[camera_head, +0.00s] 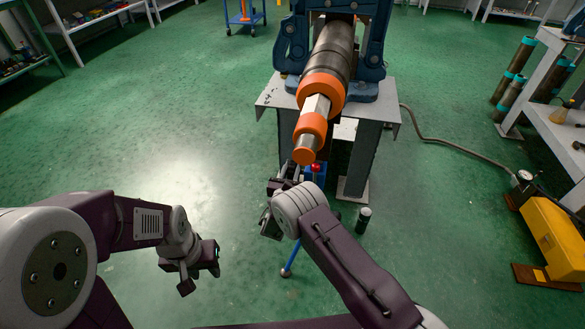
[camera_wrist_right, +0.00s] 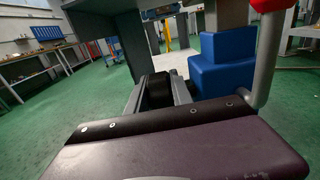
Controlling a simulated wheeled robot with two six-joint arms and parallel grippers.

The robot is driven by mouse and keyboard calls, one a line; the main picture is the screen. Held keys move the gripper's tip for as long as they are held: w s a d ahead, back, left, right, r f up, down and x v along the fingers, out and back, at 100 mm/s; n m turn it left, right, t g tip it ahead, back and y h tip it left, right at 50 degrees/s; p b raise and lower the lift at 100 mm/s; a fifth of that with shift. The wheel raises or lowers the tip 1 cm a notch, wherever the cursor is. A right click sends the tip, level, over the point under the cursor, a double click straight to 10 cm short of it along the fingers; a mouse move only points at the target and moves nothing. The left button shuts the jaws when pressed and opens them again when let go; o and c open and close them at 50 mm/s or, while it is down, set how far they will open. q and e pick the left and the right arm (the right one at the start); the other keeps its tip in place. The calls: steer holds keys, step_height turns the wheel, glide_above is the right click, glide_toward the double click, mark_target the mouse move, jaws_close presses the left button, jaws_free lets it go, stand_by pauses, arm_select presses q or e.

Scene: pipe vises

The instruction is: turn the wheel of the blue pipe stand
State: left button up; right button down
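The blue pipe stand (camera_head: 318,173) is mostly hidden under the orange-ended pipe in the head view; a red knob (camera_head: 315,168) and a blue leg (camera_head: 291,258) show. In the right wrist view its blue body (camera_wrist_right: 222,62) is close, right of the fingers, with a grey bent bar and a red end (camera_wrist_right: 272,4). My right gripper (camera_head: 269,207) is beside the stand, its fingers apart. A dark round part (camera_wrist_right: 157,88), possibly the wheel, shows between or just beyond them; contact is unclear. My left gripper (camera_head: 201,280) is open and empty over the floor.
The big pipe (camera_head: 330,57) with orange ends lies in a blue vise (camera_head: 290,45) on a grey table (camera_head: 385,103), overhanging the stand. A black can (camera_head: 364,220) stands on the floor. A yellow machine (camera_head: 553,240) is at right. The floor at left is clear.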

steer(key=shift+f+b, duration=0.25)
steer(key=shift+b, duration=0.25)
steer(key=t+b, duration=0.2)
steer(key=b, duration=0.1)
steer(key=t+h+b, duration=0.1)
steer(key=b, duration=0.3)
steer(key=s+t+b, duration=0.1)
steer(key=t+b, duration=0.1)
steer(key=b, duration=0.1)
steer(key=shift+a+f+t+h, duration=0.1)
steer(key=shift+f+t+h, duration=0.2)
steer(key=shift+h, duration=0.1)
steer(key=shift+r+t+b, duration=0.3)
steer(key=shift+t+b, duration=0.2)
steer(key=shift+b, duration=0.5)
steer(key=c, duration=1.4)
jaws_free()
